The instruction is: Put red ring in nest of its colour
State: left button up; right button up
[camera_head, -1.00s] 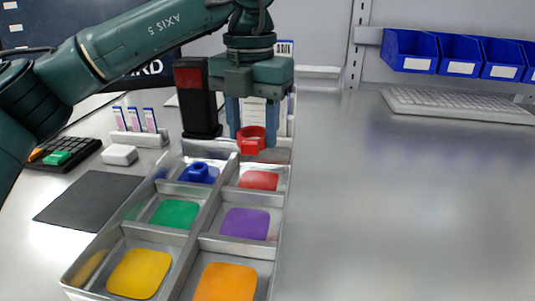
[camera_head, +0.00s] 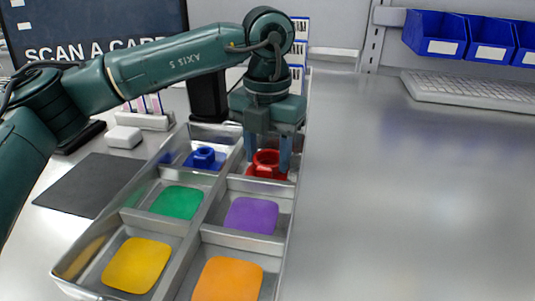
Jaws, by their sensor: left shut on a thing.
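The red ring (camera_head: 265,160) is between the fingers of my left gripper (camera_head: 267,166), which is shut on it. The ring is low in the far right compartment of the metal tray (camera_head: 289,205), over the red nest (camera_head: 254,176). I cannot tell whether the ring touches the nest's floor. A blue ring (camera_head: 204,157) sits in the far left compartment, on the blue nest. My right gripper is not in view.
The tray's other nests are green (camera_head: 178,202), purple (camera_head: 251,214), yellow (camera_head: 138,265) and orange (camera_head: 229,279), all empty. A dark mat (camera_head: 88,184) lies left of the tray. A keyboard (camera_head: 465,90) and blue bins (camera_head: 436,34) are at the back right. The table's right side is clear.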

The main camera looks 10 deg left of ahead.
pick_arm(q)
jog(key=shift+f, duration=0.15)
jog(key=shift+f, duration=0.1)
jog(key=o, duration=0.9)
jog(key=shift+o, duration=0.2)
notch_tip(320, 180, up, 8)
jog(key=p, duration=0.1)
jog(key=shift+f, duration=0.15)
